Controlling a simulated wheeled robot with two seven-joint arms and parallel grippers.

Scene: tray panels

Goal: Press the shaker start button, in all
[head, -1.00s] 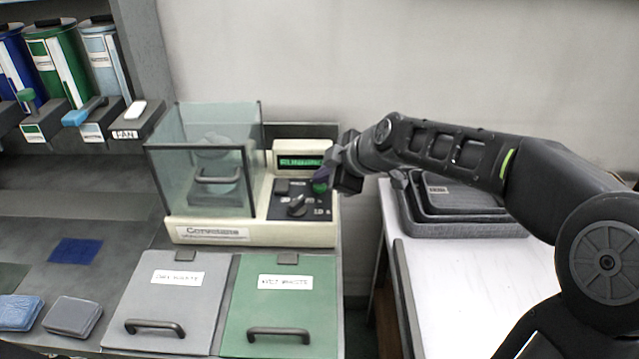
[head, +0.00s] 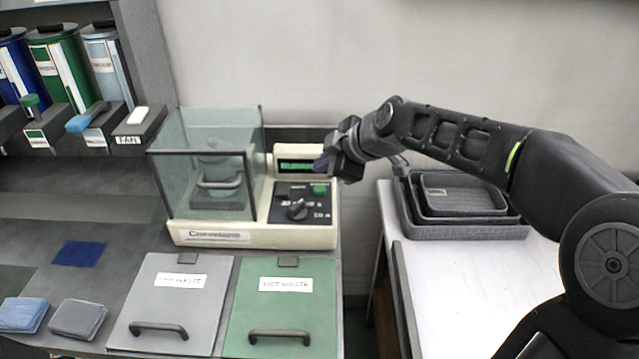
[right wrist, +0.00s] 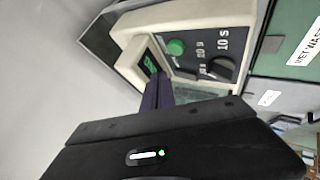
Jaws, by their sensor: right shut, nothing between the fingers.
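The shaker (head: 205,236) is a cream machine with a glass box on its left and a dark control panel on its right. The green start button (head: 320,189) is at the panel's upper right, and it also shows in the right wrist view (right wrist: 176,47). A black knob (head: 297,209) is below and left of it. A small display (head: 297,166) with green lit text, too blurred to read, stands behind. My right gripper (head: 324,163) is shut and empty, above the button and apart from it. Its purple-grey fingers (right wrist: 155,95) show in the right wrist view. My left gripper is out of view.
A grey lidded bin (head: 190,265) and a green lidded bin (head: 320,305) are in front of the shaker. Dark trays (head: 470,231) lie on the white table at right. A shelf with canisters and switches (head: 130,120) is at left.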

